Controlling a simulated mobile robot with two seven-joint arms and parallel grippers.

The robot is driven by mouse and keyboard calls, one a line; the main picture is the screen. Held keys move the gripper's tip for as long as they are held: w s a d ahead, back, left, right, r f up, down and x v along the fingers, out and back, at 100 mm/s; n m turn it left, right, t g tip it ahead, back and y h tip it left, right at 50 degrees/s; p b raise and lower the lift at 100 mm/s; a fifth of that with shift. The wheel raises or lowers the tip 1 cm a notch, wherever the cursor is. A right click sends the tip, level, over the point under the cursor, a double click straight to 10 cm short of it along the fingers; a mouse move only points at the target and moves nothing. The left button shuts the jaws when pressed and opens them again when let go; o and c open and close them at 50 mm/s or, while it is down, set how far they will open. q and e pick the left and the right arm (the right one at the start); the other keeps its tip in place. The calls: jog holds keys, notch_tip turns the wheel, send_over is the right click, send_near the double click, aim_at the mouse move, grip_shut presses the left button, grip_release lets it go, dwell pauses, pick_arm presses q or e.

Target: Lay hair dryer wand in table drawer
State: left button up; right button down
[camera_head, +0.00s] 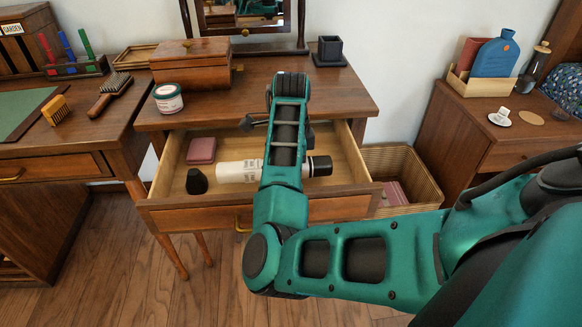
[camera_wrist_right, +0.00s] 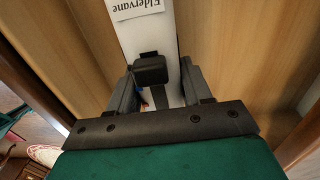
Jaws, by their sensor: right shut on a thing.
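The hair dryer wand (camera_head: 236,171) is a white cylinder with dark print and a black end. It lies across the open table drawer (camera_head: 345,180), low between its walls; my right arm hides its middle. In the right wrist view, the wand's white body (camera_wrist_right: 146,38) with a black button runs between the fingers of my right gripper (camera_wrist_right: 158,88), which is shut on it. The head view does not clearly show the fingertips. Whether the wand rests fully on the drawer floor cannot be told. My left gripper is in neither view.
The drawer also holds a pink box (camera_head: 201,150) and a black rounded piece (camera_head: 196,181) near the wand's left end. A jar (camera_head: 168,98), a wooden box (camera_head: 190,65) and a dark stand (camera_head: 329,52) are on the tabletop. A wicker basket (camera_head: 410,170) stands right of the drawer.

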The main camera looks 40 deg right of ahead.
jog(key=shift+f+b, duration=0.3)
jog(key=shift+f, duration=0.2)
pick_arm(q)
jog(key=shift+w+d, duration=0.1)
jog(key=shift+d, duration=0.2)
pick_arm(e)
jog(key=c, duration=0.6)
grip_release()
jog(key=shift+o, duration=1)
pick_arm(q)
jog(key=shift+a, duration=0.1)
pick_arm(e)
notch_tip(320, 180, up, 13)
jog(key=p, duration=0.5)
jog(key=shift+p, duration=0.35)
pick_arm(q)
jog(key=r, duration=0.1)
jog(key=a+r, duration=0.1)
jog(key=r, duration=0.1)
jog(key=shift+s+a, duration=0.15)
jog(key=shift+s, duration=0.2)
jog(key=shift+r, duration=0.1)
